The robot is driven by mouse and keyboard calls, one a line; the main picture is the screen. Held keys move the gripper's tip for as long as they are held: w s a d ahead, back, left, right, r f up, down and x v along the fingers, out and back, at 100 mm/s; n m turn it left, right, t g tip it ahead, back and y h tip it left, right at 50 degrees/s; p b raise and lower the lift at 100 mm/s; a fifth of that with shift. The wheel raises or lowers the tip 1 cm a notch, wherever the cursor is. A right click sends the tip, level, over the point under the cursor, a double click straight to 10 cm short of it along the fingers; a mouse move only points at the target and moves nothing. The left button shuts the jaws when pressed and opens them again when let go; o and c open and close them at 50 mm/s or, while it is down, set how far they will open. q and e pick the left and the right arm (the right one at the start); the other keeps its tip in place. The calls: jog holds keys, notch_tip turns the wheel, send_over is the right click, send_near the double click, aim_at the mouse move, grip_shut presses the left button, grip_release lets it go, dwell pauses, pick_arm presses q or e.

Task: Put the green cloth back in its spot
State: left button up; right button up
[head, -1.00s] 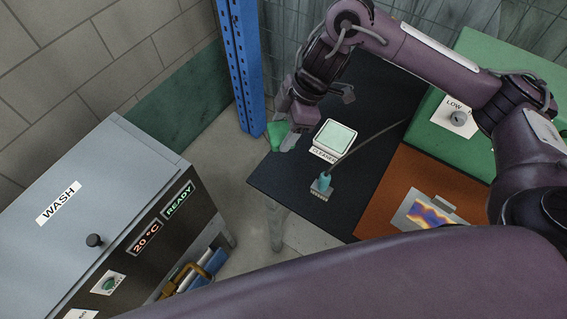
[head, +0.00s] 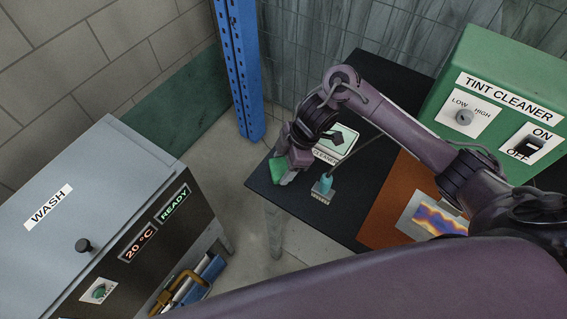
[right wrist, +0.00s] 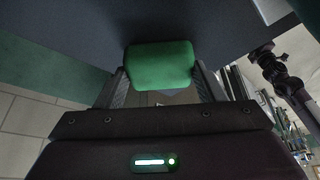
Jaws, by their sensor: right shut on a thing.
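The green cloth (head: 277,170) is a small green bundle near the left edge of the black tabletop in the head view. My right gripper (head: 286,174) is shut on it. In the right wrist view the cloth (right wrist: 160,66) sits between the two fingers of the right gripper (right wrist: 164,84). I cannot tell whether the cloth touches the tabletop. A tray with a pale green pad and a CLEANER label (head: 330,154) lies just right of the gripper, partly hidden by my arm. My left gripper is not in view.
A small teal-topped item (head: 323,185) with a cable stands on the black tabletop (head: 345,215). A blue post (head: 240,70) rises behind the table. The grey WASH unit (head: 95,190) stands left, across a floor gap.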

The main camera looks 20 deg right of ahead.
jog(key=shift+f, duration=0.15)
jog(key=o, duration=1)
jog(key=shift+d+r, duration=0.15)
jog(key=shift+r, duration=0.45)
jog(key=p+v, duration=0.2)
jog(key=v, duration=0.9)
